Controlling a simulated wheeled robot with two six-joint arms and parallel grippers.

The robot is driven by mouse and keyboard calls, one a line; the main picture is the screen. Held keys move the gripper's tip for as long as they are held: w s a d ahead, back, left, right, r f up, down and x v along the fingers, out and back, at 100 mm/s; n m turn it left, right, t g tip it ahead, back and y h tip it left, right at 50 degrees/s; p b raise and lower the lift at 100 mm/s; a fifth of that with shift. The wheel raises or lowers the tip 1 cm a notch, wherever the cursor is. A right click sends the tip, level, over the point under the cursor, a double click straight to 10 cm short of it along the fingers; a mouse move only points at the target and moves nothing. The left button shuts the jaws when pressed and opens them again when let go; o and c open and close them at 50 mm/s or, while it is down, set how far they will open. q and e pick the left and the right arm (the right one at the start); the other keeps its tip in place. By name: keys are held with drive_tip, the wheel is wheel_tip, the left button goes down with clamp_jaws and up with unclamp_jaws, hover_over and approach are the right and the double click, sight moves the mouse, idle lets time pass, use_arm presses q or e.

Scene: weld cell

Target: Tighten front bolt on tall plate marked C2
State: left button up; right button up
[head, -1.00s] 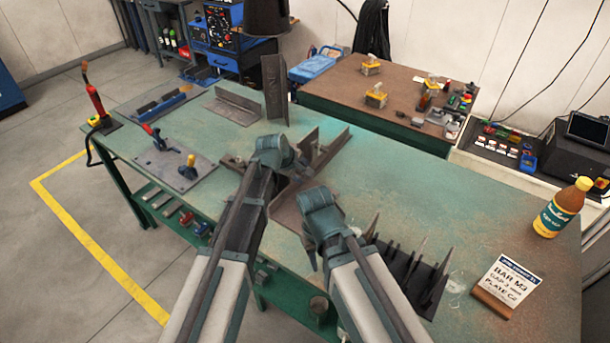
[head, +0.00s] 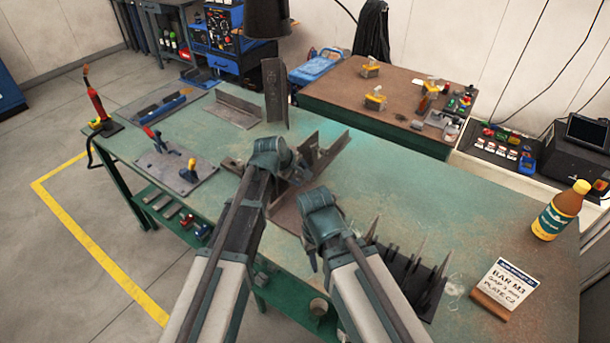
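A tall dark upright plate (head: 274,95) stands at the far edge of the green table (head: 420,205); no C2 mark or bolt can be made out on it. Another angled metal plate (head: 330,155) stands beyond my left wrist, near the table's middle. My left gripper (head: 294,172) is over the dark metal pieces there, mostly hidden behind its own wrist. My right gripper (head: 313,262) points down near the table's front edge, largely hidden by its wrist. I cannot tell whether either gripper is open or holding something.
A card (head: 506,285) reading BAR M3, GAP 3 mm, PLATE C2 stands at the right, near a bottle (head: 558,212). A dark rack of upright plates (head: 410,275) is beside my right arm. A plate with clamps (head: 178,165) lies left. The table's right middle is clear.

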use_arm(q)
drive_tip(key=p+v, duration=0.2)
drive_tip(key=v, duration=0.2)
drive_tip(key=shift+p, duration=0.3)
use_arm(e)
wheel_tip(320, 180, up, 3)
drive_tip(key=shift+r, duration=0.1)
use_arm(q)
drive_tip(key=shift+f, duration=0.1)
drive_tip(key=s+a+f+m+g+y, duration=0.2)
drive_tip(key=s+m, duration=0.5)
drive_tip(key=s, duration=0.6)
drive_tip(key=s+a+f+m+g+y, duration=0.1)
drive_tip(key=s+a+m+g+y, duration=0.2)
drive_tip(key=s+m, duration=0.4)
drive_tip(key=s, duration=0.6)
drive_tip(key=shift+a+f+g, duration=0.2)
drive_tip(key=shift+f+g, duration=0.15)
drive_tip(key=shift+g, duration=0.05)
drive_tip(key=shift+s+a+m, duration=0.15)
drive_tip(key=shift+s+m, duration=0.1)
drive_tip(key=shift+m, duration=0.05)
drive_tip(key=shift+c, duration=0.6)
use_arm(e)
drive_tip(key=shift+o, duration=0.5)
use_arm(q)
drive_tip(key=shift+c, duration=0.2)
use_arm(e)
drive_tip(key=shift+d, duration=0.1)
